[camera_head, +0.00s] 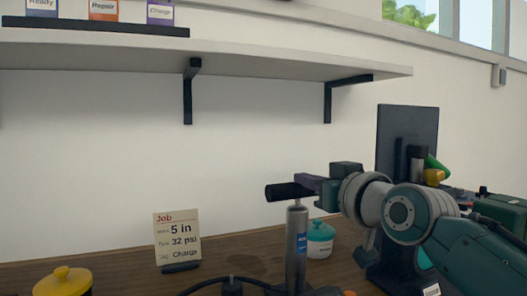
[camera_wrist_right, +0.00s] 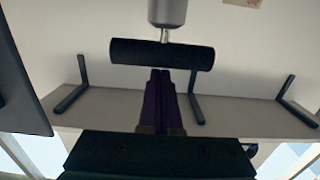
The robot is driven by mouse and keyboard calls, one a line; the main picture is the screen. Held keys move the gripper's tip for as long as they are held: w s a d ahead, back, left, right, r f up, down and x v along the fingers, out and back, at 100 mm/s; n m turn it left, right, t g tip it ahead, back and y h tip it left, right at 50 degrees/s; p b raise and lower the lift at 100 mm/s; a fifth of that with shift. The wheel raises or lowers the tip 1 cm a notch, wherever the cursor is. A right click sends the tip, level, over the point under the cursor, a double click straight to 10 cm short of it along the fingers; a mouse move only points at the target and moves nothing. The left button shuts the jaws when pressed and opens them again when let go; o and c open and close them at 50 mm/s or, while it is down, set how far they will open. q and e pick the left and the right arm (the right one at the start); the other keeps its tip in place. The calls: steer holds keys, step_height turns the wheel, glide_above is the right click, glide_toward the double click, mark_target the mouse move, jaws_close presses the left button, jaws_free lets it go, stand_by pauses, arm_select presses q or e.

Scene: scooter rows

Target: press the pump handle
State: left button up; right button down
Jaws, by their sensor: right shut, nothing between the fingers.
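The pump stands on the wooden bench in the head view, with a grey cylinder (camera_head: 297,248) and a black cross-bar handle (camera_head: 287,192) on a short rod at its top. My right gripper (camera_head: 305,182) comes from the right, its purple fingers shut and empty at the handle's right end. In the right wrist view the handle (camera_wrist_right: 162,54) lies across just beyond the shut fingertips (camera_wrist_right: 160,72), with the pump's grey top behind it. I cannot tell whether fingers and handle touch. My left gripper is not in view.
A job card (camera_head: 177,238) reading 5 in, 32 psi, Charge stands left of the pump. A yellow-lidded jar (camera_head: 63,281) is at front left, a teal-lidded jar (camera_head: 320,240) right behind the pump. A shelf (camera_head: 240,60) on brackets hangs above. A dark upright panel (camera_head: 408,125) stands right.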

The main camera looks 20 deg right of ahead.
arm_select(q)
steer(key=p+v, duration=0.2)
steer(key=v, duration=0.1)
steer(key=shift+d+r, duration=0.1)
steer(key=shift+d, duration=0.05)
arm_select(e)
steer(key=s+r, duration=0.3)
steer(key=s, duration=0.7)
steer(key=shift+s+d, duration=0.3)
steer(key=shift+d, duration=0.1)
steer(key=shift+r, duration=0.1)
stand_by(0.5)
